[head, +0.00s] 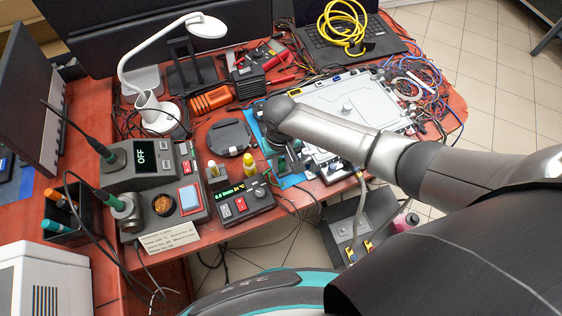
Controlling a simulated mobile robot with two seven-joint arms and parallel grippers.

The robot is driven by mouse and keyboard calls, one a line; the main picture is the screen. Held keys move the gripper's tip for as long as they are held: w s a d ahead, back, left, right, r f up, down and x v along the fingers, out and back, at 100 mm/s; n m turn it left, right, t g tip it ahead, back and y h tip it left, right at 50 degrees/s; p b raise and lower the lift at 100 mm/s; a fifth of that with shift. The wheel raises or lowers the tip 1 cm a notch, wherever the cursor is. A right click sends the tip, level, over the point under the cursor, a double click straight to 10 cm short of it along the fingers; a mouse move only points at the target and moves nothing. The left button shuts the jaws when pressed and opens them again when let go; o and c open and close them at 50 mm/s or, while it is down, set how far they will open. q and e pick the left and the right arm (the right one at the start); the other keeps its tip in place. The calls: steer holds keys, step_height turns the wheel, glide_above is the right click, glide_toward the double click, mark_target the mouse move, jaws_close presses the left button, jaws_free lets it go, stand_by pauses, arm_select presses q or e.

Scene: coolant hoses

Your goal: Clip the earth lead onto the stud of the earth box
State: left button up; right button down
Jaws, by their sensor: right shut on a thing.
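My right arm comes in from the right and reaches over the front of the bench. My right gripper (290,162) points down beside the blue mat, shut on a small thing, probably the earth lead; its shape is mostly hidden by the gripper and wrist. A grey box (340,231) with a small light fitting on its face stands below the bench's front edge. It may be the earth box, but I cannot tell for sure. No stud shows clearly. My left gripper is not in view.
A black power unit (240,205) with a green display stands at the bench's front edge, beside a yellow-capped bottle (249,166). A soldering station (140,162) is at the left. A large pale panel (345,103) and tangled wires (420,90) lie behind my arm.

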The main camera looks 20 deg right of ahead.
steer(key=shift+c, duration=1.7)
jaws_free()
step_height(320, 180, up, 9)
steer(key=p, duration=1)
